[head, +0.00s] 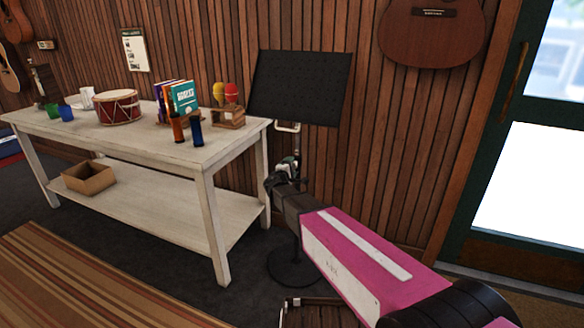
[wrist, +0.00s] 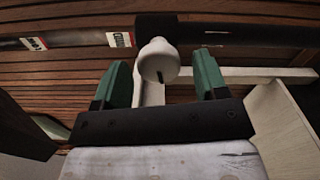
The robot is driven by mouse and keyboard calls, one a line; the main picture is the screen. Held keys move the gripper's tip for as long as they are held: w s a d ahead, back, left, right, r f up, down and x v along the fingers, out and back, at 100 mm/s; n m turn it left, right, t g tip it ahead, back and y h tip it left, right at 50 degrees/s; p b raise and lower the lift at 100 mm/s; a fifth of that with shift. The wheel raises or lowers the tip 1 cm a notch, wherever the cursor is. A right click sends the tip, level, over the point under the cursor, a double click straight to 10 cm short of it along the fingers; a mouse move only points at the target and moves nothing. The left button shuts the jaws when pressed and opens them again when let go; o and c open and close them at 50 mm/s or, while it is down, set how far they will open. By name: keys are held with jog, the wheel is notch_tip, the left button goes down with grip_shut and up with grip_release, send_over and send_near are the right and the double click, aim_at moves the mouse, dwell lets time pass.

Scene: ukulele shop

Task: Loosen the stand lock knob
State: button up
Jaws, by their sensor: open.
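The stand is a black music desk (head: 298,87) on a pole with a round dark base (head: 291,268), right of the white table. In the wrist view its pole (wrist: 255,32) runs across the top, with a black collar (wrist: 157,27). The white lock knob (wrist: 158,60) sticks out from the collar. My gripper (wrist: 160,80) is open, with one green finger on each side of the knob and a visible gap to each. In the head view my gripper (head: 286,168) is at the pole below the desk, and the knob cannot be made out clearly there.
The white table (head: 110,137) stands left, holding a drum (head: 118,107), books, maracas and cups, with a cardboard box (head: 88,178) on its lower shelf. A slatted wood wall is close behind the stand. A glazed door (head: 530,185) is at right.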

jog(key=v, duration=0.9)
jog(key=shift+s, duration=0.15)
jog(key=s+d+f+m+g+h, duration=0.1)
jog(key=s+d+f+m+g, duration=0.15)
jog(key=d, duration=0.45)
jog(key=s+d+f+m+g+h, duration=0.1)
jog(key=s+d+f+m+g, duration=0.2)
jog(key=d, duration=0.4)
jog(key=s+d+f+m+g, duration=0.2)
jog(key=d+m+g, duration=0.15)
jog(key=d, duration=0.35)
jog(key=s+d+f+m+g+y, duration=0.2)
jog(key=s+d+m+g+y, duration=0.1)
jog(key=s, duration=0.5)
jog(key=s+d+f+m+g+y, duration=0.3)
jog(key=s+m+g+y, duration=0.1)
jog(key=s, duration=0.3)
jog(key=shift+s+d+g+y, duration=0.4)
jog(key=shift+g+y, duration=0.1)
jog(key=shift+y, duration=0.1)
